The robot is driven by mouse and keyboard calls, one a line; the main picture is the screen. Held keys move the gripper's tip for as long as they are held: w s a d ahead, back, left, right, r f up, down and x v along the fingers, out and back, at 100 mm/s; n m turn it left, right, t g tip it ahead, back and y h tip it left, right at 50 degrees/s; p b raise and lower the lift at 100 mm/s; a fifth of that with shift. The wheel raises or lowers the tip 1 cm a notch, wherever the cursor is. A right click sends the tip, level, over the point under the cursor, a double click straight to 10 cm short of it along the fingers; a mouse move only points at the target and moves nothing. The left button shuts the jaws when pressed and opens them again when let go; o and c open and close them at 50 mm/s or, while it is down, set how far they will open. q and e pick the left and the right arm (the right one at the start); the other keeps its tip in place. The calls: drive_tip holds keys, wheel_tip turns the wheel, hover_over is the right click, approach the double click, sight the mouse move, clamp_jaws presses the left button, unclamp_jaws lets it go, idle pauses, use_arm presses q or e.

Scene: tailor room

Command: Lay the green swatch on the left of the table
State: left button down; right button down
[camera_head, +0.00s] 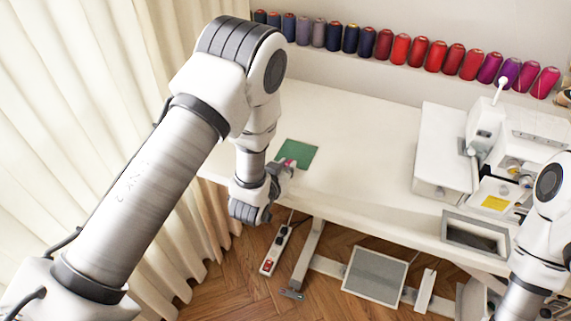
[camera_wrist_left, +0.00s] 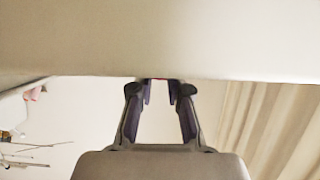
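The green swatch (camera_head: 299,152) lies flat on the left part of the white table (camera_head: 350,130), near its front edge. My left gripper (camera_head: 284,165) is at the swatch's near left corner, low over the table edge. A small pink-red thing shows at its fingertips; I cannot tell whether it belongs to the swatch. In the left wrist view the left gripper (camera_wrist_left: 162,92) has its two fingers apart, with a sliver of red between the tips. The swatch's green is not visible there. My right arm is at the lower right in the head view; its gripper is out of frame.
A white sewing machine (camera_head: 487,140) stands at the table's right. A row of thread spools (camera_head: 402,48) lines the back. The table's middle is clear. A cream curtain (camera_head: 60,90) hangs at the left. A power strip (camera_head: 275,250) lies on the floor below.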

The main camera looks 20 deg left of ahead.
use_arm(q)
drive_tip(key=shift+w, duration=0.15)
drive_tip(key=shift+a, duration=0.1)
drive_tip(key=shift+s+f, duration=0.15)
drive_tip(key=shift+s, duration=0.2)
drive_tip(key=c, duration=1.1)
unclamp_jaws()
drive_tip(key=shift+w, duration=0.1)
drive_tip(key=shift+c, duration=0.2)
drive_tip(key=shift+w, duration=0.1)
